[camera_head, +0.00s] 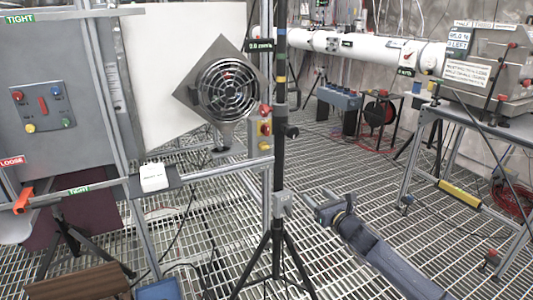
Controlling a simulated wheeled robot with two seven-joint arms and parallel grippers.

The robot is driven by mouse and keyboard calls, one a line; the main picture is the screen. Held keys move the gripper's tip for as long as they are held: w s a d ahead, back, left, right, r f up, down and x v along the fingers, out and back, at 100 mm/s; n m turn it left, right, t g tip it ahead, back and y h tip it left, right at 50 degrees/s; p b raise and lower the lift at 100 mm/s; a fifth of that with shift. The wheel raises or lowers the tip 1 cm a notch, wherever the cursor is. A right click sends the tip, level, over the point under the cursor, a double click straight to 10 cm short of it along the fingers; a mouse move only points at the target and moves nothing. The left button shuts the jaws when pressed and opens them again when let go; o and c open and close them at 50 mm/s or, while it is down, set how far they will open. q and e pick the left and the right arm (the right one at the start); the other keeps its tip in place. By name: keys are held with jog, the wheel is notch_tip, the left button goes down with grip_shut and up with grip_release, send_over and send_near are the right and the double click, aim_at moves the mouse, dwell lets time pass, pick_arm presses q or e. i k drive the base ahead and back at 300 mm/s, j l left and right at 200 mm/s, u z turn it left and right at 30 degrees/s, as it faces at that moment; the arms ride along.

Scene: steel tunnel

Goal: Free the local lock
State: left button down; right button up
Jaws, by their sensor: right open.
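No part in view is clearly marked as the local lock. A grey panel (40,108) at the left carries a red bar (43,104) with several coloured knobs around it. Below it, an orange handle (23,200) sits on a rail, with a red LOOSE label (12,161) above and a green TIGHT label (79,190) to its right. My right gripper (316,208) is open and empty above the grating, right of the black stand pole, well apart from the panel and handle. My left gripper is not in view.
A black tripod stand (278,215) stands between my right gripper and the left panel. A round fan grille (228,90) on a tilted square plate is behind it. A metal bench (470,110) with a box is at the right. The floor grating (345,165) is open in the middle.

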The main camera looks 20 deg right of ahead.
aim_at(262, 145)
jog(key=i+j, duration=0.1)
jog(key=i, duration=0.9)
